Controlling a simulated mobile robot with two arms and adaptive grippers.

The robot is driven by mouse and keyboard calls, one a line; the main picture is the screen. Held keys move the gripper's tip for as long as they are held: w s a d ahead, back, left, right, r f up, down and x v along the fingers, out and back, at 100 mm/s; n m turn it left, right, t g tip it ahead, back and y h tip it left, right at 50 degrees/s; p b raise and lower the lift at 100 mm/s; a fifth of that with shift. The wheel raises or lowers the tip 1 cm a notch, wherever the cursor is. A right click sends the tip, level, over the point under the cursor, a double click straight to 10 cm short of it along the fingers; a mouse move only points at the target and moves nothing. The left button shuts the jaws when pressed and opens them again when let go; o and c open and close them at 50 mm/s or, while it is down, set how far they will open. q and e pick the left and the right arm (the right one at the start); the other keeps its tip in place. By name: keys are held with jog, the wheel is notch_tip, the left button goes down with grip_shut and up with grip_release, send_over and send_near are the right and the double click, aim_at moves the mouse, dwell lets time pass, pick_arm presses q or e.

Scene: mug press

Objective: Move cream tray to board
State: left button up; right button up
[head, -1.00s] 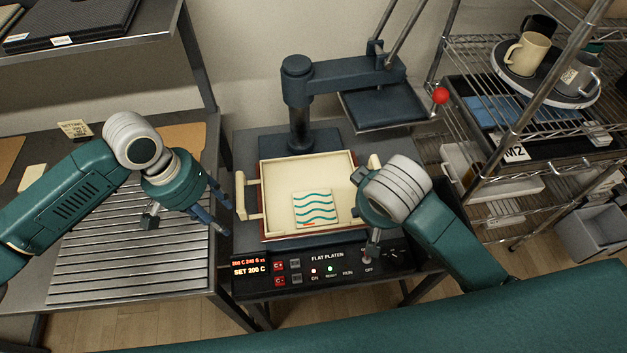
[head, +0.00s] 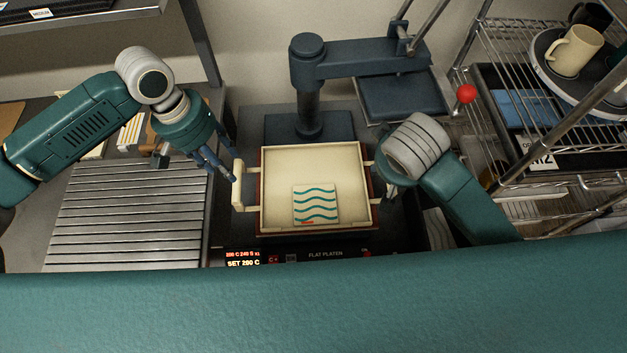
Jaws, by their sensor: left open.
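The cream tray (head: 310,153) is a shallow square pan with a handle on each side. It sits on the flat platen press and holds a square tile with teal waves (head: 316,203). The ribbed grey board (head: 125,215) lies on the left table, bare on top. My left gripper (head: 229,169) is open and empty, its fingers just left of the tray's left handle (head: 238,186). My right gripper (head: 380,187) is at the tray's right handle. Its fingers are mostly hidden behind its own wrist, so its grip does not show.
The blue press arm (head: 365,62) and its upper plate (head: 402,97) are swung back right, clear of the tray. A red knob (head: 466,93) sticks out there. A wire rack (head: 520,60) with mugs stands at right. A table leg post (head: 203,55) rises behind the board.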

aim_at(239, 181)
pick_arm(q)
jog(key=f, duration=0.3)
jog(key=d+f, duration=0.1)
jog(key=f, duration=0.2)
jog(key=d+f, duration=0.1)
jog(key=f, duration=0.2)
jog(key=shift+f, duration=0.25)
pick_arm(e)
jog(key=x, duration=1)
jog(key=shift+s, duration=0.1)
pick_arm(q)
jog(key=shift+c, duration=0.5)
pick_arm(e)
jog(key=shift+r, duration=0.1)
jog(key=shift+c, duration=0.5)
pick_arm(q)
grip_shut()
pick_arm(e)
grip_shut()
pick_arm(q)
jog(key=shift+w, duration=0.1)
